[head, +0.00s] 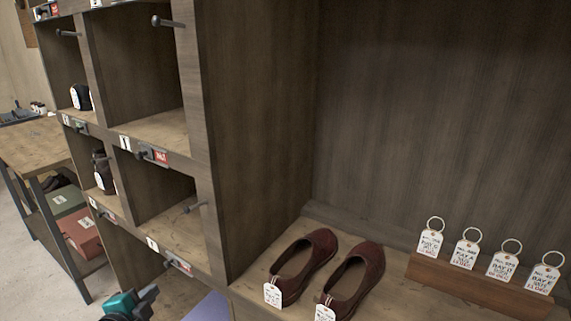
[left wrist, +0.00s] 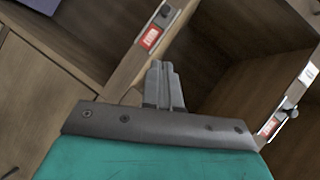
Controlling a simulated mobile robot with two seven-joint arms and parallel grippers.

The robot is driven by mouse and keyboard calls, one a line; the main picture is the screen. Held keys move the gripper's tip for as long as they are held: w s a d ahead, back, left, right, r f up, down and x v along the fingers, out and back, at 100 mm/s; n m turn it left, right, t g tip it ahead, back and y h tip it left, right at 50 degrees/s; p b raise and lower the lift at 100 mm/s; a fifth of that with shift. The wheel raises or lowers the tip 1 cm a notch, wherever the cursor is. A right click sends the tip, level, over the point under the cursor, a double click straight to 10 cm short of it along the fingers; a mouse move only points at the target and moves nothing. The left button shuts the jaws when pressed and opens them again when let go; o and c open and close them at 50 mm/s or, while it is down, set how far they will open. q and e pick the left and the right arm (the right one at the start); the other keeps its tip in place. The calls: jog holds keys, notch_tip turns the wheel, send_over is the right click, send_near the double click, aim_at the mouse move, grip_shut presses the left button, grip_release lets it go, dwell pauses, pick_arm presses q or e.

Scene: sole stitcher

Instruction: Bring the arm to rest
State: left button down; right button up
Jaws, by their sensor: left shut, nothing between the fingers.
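My left gripper (head: 148,293) is at the lower left of the head view, low in front of the cubby shelf. It has a teal body and grey fingers. In the left wrist view its fingers (left wrist: 164,70) are together, with nothing between them. Wooden compartments with red-and-white labels lie beyond the fingers there. My right gripper is not in either view.
The cubby shelf (head: 205,150) has pegs and label latches sticking out. Maroon shoes (head: 352,283) with tags stand on the right-hand shelf, beside a wooden block (head: 470,287) with several ringed tags. A workbench (head: 38,143) with boxes below stands at far left.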

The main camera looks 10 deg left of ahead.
pick_arm(q)
jog(key=s+d+f+n+g+h, duration=0.1)
jog(key=s+d+f+n, duration=0.2)
jog(key=s+d+n, duration=0.2)
jog(key=s+d+f+n+g+h, duration=0.2)
jog(key=s+d+f+n, duration=0.2)
jog(key=s+d, duration=0.7)
jog(key=d+n, duration=0.1)
jog(key=d, duration=0.4)
jog(key=shift+s+d, duration=0.35)
jog(key=shift+s, duration=0.05)
